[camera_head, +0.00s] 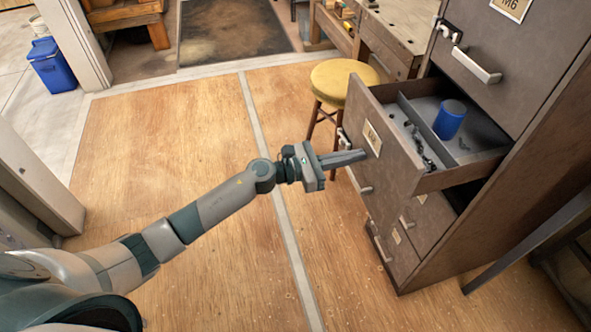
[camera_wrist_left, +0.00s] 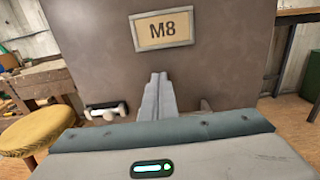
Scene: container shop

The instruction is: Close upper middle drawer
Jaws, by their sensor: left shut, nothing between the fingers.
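The open drawer (camera_head: 385,143) sticks out from the tall grey-brown cabinet (camera_head: 545,75) on the right in the head view. Its front carries an M8 label, which shows in the left wrist view (camera_wrist_left: 163,31). Inside the drawer are a blue cylindrical container (camera_head: 449,119), a divider and small dark parts. My left gripper (camera_head: 362,156) is shut and empty, its fingertips at the drawer front below the label. The fingers (camera_wrist_left: 157,95) also point at the drawer front in the left wrist view. I cannot tell whether they touch it. My right gripper is not in view.
A closed drawer labelled M6 (camera_head: 483,66) is above, and closed smaller drawers (camera_head: 402,240) are below. A yellow stool (camera_head: 342,80) stands behind the open drawer beside a workbench (camera_head: 395,25). The wooden floor (camera_head: 170,140) on the left is clear. A blue bin (camera_head: 52,65) stands far left.

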